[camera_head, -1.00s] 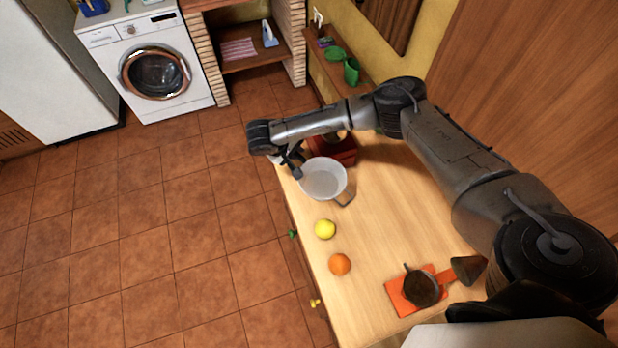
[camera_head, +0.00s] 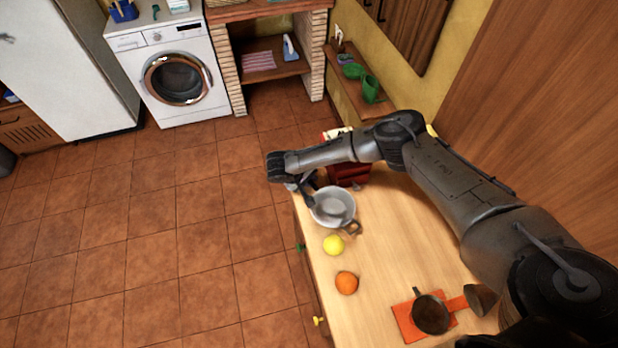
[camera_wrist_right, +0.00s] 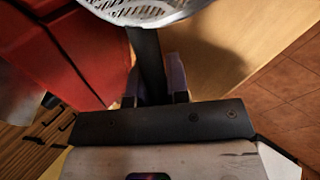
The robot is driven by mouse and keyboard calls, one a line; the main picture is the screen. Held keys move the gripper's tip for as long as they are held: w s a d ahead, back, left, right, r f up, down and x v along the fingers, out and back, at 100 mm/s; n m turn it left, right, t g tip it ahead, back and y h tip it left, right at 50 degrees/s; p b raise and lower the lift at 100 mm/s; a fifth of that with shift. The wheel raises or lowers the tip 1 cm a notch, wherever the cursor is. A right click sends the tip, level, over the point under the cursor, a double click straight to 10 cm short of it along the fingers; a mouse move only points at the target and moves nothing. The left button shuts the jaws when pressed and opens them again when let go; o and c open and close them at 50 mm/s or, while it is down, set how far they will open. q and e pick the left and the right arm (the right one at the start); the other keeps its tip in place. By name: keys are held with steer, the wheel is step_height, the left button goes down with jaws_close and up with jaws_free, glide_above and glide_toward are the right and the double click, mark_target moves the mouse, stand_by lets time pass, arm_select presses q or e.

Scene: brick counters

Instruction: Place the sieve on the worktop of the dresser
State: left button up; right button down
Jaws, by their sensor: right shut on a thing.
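The sieve (camera_head: 333,206) is a pale grey round bowl with a loop on its near rim, at the far left part of the dresser's wooden worktop (camera_head: 395,235). My right gripper (camera_head: 308,192) is shut on the sieve's handle at its far left side. In the right wrist view the perforated sieve (camera_wrist_right: 148,10) shows at the top, with its dark handle between the fingers of my right gripper (camera_wrist_right: 155,85). A shadow lies on the wood below it. I cannot tell whether the sieve touches the worktop. My left gripper is out of view.
A yellow lemon (camera_head: 333,245) and an orange (camera_head: 346,283) lie in front of the sieve. A red object (camera_head: 350,174) stands close behind it. A dark pot (camera_head: 430,315) is on an orange board (camera_head: 405,322). The worktop's middle is clear.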

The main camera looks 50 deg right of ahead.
steer(key=shift+f, duration=0.15)
steer(key=c, duration=1.4)
jaws_free()
steer(key=shift+r, duration=0.2)
steer(key=v, duration=1.2)
steer(key=shift+p, duration=0.35)
steer(key=shift+w, duration=0.1)
